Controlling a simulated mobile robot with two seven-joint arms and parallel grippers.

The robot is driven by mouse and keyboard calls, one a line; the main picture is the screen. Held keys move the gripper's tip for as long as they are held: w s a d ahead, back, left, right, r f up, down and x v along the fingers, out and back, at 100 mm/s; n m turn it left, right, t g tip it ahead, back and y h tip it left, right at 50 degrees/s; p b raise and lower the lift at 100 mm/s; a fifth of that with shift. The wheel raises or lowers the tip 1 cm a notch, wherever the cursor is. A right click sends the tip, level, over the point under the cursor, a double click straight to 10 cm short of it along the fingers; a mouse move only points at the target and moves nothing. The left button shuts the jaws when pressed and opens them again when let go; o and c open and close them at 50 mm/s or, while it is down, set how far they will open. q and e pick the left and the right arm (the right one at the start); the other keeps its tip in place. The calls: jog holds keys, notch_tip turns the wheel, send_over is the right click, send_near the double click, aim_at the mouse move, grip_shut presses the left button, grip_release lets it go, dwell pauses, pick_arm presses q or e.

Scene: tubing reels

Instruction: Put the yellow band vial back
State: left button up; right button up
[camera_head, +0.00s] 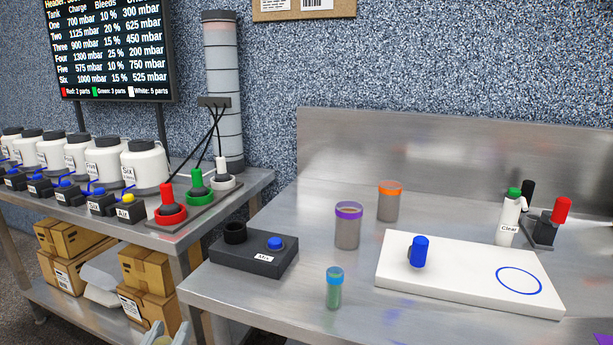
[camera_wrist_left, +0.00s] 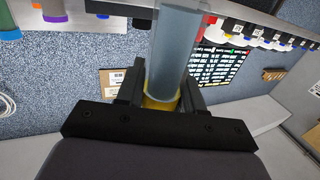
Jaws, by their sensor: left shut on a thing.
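The yellow band vial (camera_wrist_left: 175,50) is a clear grey tube with a yellow band (camera_wrist_left: 160,98). In the left wrist view it stands out between the two dark fingers of my left gripper (camera_wrist_left: 160,90), which is shut on it near the band. In the head view my left gripper (camera_head: 166,335) shows only at the bottom edge, left of the steel bench, with a bit of yellow between its fingers. The purple band vial (camera_head: 348,228), orange band vial (camera_head: 389,204) and blue-capped green vial (camera_head: 334,290) stand upright on the bench.
A black mixer box (camera_head: 240,258) sits at the bench's left end. A white board (camera_head: 460,280) with a blue cylinder (camera_head: 418,251) and a blue ring lies right.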

pick_arm(q)
jog(key=shift+s+f, duration=0.35)
jog(key=shift+s, duration=0.5)
jog(key=shift+s+f, duration=0.35)
jog(key=shift+s, duration=0.55)
jog(key=shift+s+f, duration=0.35)
jog(key=shift+s, duration=0.5)
jog(key=shift+w+d+m+h, duration=0.1)
jog(key=shift+d+m+h, duration=0.05)
jog(key=shift+m+h, duration=0.2)
